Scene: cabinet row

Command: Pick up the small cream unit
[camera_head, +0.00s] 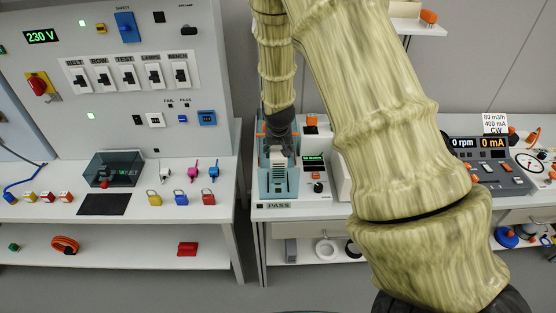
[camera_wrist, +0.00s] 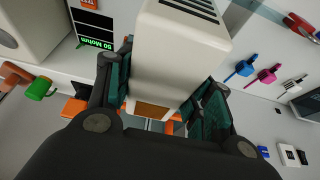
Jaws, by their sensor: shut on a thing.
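The small cream unit (camera_wrist: 178,55) fills the upper middle of the wrist view, a box with dark slots on one end and a brown patch at the near end. My gripper (camera_wrist: 163,88) is shut on it, with one teal-padded finger on each side. In the head view my gripper (camera_head: 281,146) points down at the teal fixture (camera_head: 278,194) on the bench. The cream unit shows there only as a small pale part (camera_head: 278,161) below the fingers. I cannot tell whether it touches the fixture.
A tester with a green display (camera_head: 313,160) stands close right of the fixture. Padlocks (camera_head: 181,198) and a smoky clear box (camera_head: 115,168) are on the left bench, across a gap. My arm hides part of the right bench.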

